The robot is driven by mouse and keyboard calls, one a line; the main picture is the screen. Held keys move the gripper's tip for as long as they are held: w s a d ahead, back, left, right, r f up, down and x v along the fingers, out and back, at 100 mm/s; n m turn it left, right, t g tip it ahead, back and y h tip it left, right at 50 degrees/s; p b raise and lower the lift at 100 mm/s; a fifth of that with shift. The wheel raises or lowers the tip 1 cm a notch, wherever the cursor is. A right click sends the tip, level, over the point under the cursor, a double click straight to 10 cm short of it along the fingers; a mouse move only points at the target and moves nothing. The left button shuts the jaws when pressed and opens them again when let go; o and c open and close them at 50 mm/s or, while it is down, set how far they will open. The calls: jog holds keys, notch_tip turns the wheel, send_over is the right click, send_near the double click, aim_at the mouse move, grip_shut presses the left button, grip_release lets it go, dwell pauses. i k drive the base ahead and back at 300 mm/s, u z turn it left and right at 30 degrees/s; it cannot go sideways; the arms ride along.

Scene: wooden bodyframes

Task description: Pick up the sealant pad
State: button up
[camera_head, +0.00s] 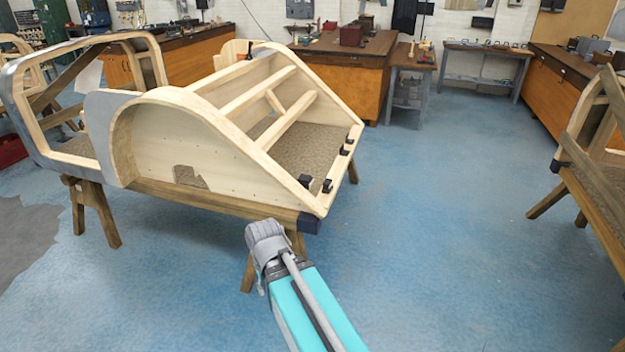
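Several small black pads or blocks sit along the lower front rail of the wooden bodyframe (222,140). Two are near its front corner, a left one (306,181) and a right one (327,186). Two more are farther up the rail, a nearer one (344,150) and a farther one (349,141). I cannot tell which, if any, is the sealant pad. My teal arm rises from the bottom, and its grey joint shows just below the bodyframe's front corner. No gripper fingers show.
The bodyframe rests on wooden trestles (96,212). A dark capped beam end (309,222) juts out close to my arm. Another wooden frame (598,150) stands at the right edge. Workbenches (345,75) line the back. The blue floor (440,220) between is clear.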

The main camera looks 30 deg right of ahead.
aim_at(327, 186)
jog(key=z, duration=0.2)
jog(key=i, duration=0.85)
jog(key=z, duration=0.8)
jog(key=i, duration=0.55)
jog(key=z, duration=0.35)
jog(key=k, duration=0.9)
jog(key=z, duration=0.15)
jog(key=i, duration=0.4)
